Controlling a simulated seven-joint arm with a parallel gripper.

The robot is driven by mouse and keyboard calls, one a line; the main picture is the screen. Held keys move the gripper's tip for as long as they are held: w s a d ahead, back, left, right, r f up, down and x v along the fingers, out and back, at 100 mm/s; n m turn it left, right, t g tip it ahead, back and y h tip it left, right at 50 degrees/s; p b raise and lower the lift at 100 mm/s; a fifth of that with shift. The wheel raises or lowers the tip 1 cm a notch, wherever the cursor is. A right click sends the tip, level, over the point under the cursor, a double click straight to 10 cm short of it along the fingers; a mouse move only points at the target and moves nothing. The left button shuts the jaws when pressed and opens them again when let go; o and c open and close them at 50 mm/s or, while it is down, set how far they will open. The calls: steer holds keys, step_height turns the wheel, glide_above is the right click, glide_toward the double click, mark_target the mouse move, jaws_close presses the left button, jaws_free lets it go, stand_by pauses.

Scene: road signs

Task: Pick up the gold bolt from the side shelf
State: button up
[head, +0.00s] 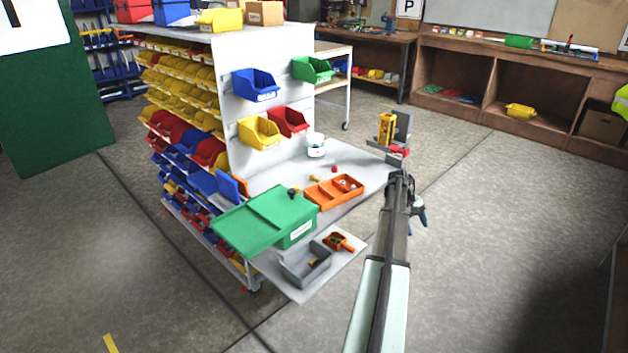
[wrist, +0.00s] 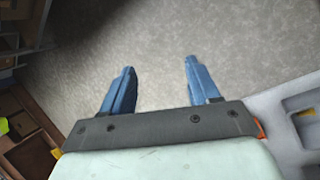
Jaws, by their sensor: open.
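A small gold piece (head: 315,178), which looks like a bolt, lies on the pale side shelf (head: 262,178) just behind the orange tray in the head view. Another small gold piece (head: 314,263) shows inside the grey bin (head: 293,268) on the lower front panel. They are too small to tell for sure which is the gold bolt. My gripper (head: 420,214) hangs past the shelf's right edge, clear of both pieces. In the wrist view its blue fingers (wrist: 160,66) are apart with only floor between them.
The orange tray (head: 322,194) and a green lidded box (head: 262,222) stand on the shelf, with an orange container (head: 338,242) in front. A yellow and grey device (head: 393,130) stands at the shelf's far right corner. Wall bins (head: 258,133) hang above. Open floor lies right.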

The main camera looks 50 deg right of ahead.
steer(key=s+d+r+n+g+h, duration=0.1)
steer(key=s+d+r, duration=0.4)
steer(key=r, duration=0.3)
steer(key=s+d+r+n+g+h, duration=0.1)
steer(key=s+d+r, duration=0.3)
steer(key=r, duration=0.5)
step_height(320, 180, up, 5)
steer(key=n+t+y, duration=0.4)
steer(key=n+t, duration=0.4)
steer(key=n, duration=1.5)
glide_above(314, 179)
steer(key=s, duration=0.1)
steer(key=f, duration=1.2)
steer(key=shift+w+f, duration=0.4)
steer(key=c, duration=0.9)
